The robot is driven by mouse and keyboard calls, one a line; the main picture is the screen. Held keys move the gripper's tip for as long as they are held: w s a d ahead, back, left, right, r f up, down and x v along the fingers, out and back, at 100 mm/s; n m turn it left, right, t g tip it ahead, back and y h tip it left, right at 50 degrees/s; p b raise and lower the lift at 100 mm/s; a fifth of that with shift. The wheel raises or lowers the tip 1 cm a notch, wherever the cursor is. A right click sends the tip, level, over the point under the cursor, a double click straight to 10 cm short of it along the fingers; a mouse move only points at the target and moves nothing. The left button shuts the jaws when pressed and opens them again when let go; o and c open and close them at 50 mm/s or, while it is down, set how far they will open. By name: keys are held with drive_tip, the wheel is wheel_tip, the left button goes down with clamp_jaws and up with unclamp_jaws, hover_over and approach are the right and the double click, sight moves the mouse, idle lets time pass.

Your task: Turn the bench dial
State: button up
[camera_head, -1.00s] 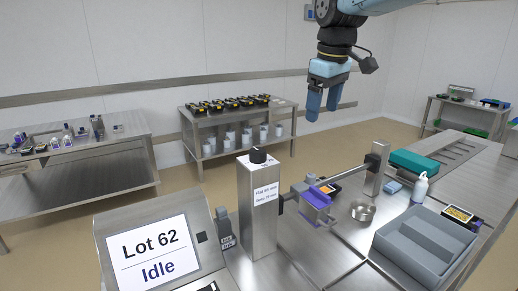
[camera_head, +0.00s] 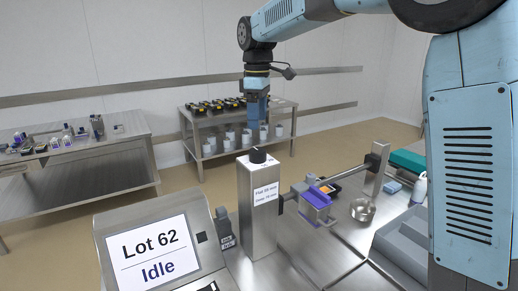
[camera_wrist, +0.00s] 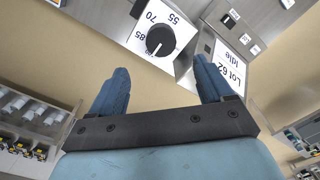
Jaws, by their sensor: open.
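The bench dial (camera_head: 258,155) is a black round knob with a white pointer line on top of a steel post (camera_head: 260,210). In the wrist view the dial (camera_wrist: 160,40) sits on a white scale plate where 55, 70 and 85 can be read; its white line points toward the 85 side. My gripper (camera_head: 257,125) is in the air above and behind the dial in the head view, pointing down. In the wrist view its two blue fingers (camera_wrist: 165,88) are spread apart with nothing between them, and the dial lies beyond the fingertips, not touched.
A screen reading "Lot 62 Idle" (camera_head: 155,255) stands left of the post. A rail carrying a purple clamp (camera_head: 318,196) runs to its right, with a steel bowl (camera_head: 363,210) and a grey bin (camera_head: 402,243). A shelf with white tubs (camera_head: 228,140) stands behind.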

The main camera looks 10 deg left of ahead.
sight(258, 150)
wheel_tip(258, 150, down, 10)
drive_tip(key=shift+f, duration=0.1)
idle(0.4)
drive_tip(key=shift+c, duration=0.5)
drive_tip(key=shift+d, duration=0.1)
drive_tip(key=c, duration=0.9)
drive_tip(key=shift+c, duration=0.2)
